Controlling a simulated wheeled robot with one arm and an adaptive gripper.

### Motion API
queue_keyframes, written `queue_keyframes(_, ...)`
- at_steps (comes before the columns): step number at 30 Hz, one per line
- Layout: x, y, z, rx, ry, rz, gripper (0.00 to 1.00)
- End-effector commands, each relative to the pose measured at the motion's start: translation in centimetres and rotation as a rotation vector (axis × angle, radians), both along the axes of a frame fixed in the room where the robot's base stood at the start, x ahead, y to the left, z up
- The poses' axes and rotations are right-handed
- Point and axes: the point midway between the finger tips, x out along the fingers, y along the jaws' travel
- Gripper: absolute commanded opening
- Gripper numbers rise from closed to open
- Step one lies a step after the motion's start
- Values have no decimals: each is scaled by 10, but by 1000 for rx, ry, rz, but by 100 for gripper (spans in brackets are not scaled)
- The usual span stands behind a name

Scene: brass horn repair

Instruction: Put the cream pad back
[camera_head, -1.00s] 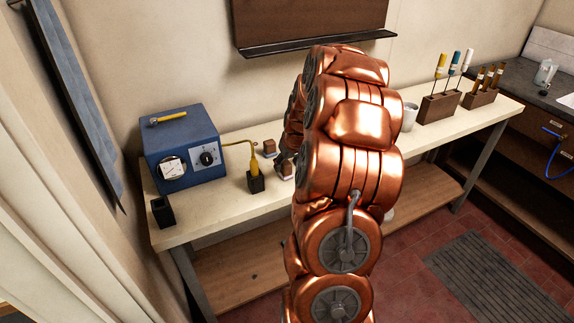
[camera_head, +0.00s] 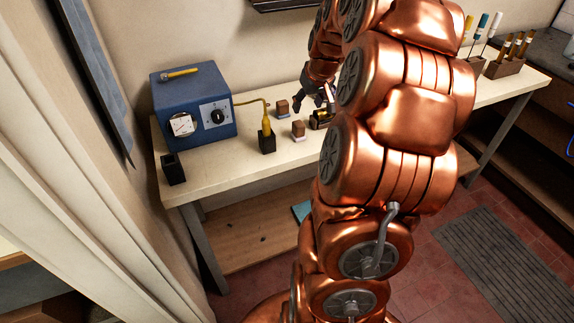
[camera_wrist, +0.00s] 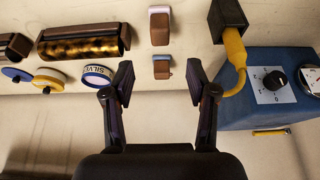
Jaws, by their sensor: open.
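Two small brown blocks stand on the bench beside the blue box. The nearer block (camera_head: 298,131) shows in the wrist view as a brown block with a pale cream-pink end (camera_wrist: 159,27). The farther block (camera_head: 283,107) shows there as a smaller brown block with a pale blue-grey band (camera_wrist: 162,68). I cannot tell for sure which piece is the cream pad. My gripper (camera_wrist: 160,76) is open and empty. Its fingertips are spread to either side of the smaller block in the wrist picture, apparently apart from it. In the head view my arm partly hides the gripper.
A blue meter box (camera_head: 195,108) with a yellow-handled tool in a black holder (camera_head: 267,142) stands left. A brass roller (camera_wrist: 85,45), a silver-labelled tin (camera_wrist: 97,77), yellow (camera_wrist: 50,78) and blue (camera_wrist: 15,75) discs lie close by. A black cup (camera_head: 174,169) stands at the bench's left end.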

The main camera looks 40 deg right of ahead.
Motion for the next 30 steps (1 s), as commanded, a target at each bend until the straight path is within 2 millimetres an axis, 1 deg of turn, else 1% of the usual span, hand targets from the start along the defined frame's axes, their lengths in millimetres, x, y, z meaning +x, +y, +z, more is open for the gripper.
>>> queue_keyframes(2, 1, 4, 0, 2, 2, 5, 57)
queue_keyframes(5, 2, 28, 1, 17, 18, 30, 57)
queue_keyframes(8, 1, 74, 5, 39, 49, 78, 57)
queue_keyframes(9, -2, 97, 5, 51, 69, 101, 57)
queue_keyframes(11, -11, 133, 5, 70, 103, 135, 57)
queue_keyframes(12, -18, 156, 5, 80, 125, 155, 57)
queue_keyframes(14, -31, 188, 3, 95, 164, 185, 57)
queue_keyframes(15, -41, 208, 3, 101, 185, 203, 57)
queue_keyframes(17, -59, 235, 1, 110, 224, 227, 57)
queue_keyframes(18, -72, 252, 0, 116, 253, 244, 57)
queue_keyframes(20, -92, 275, -2, 118, 289, 264, 57)
queue_keyframes(21, -106, 288, -4, 118, 315, 275, 57)
queue_keyframes(23, -131, 307, -7, 119, 357, 291, 57)
queue_keyframes(24, -146, 317, -9, 120, 383, 301, 57)
queue_keyframes(25, -157, 324, -10, 118, 401, 306, 57)
queue_keyframes(27, -184, 337, -15, 113, 442, 318, 57)
queue_keyframes(30, -216, 348, -19, 104, 491, 326, 57)
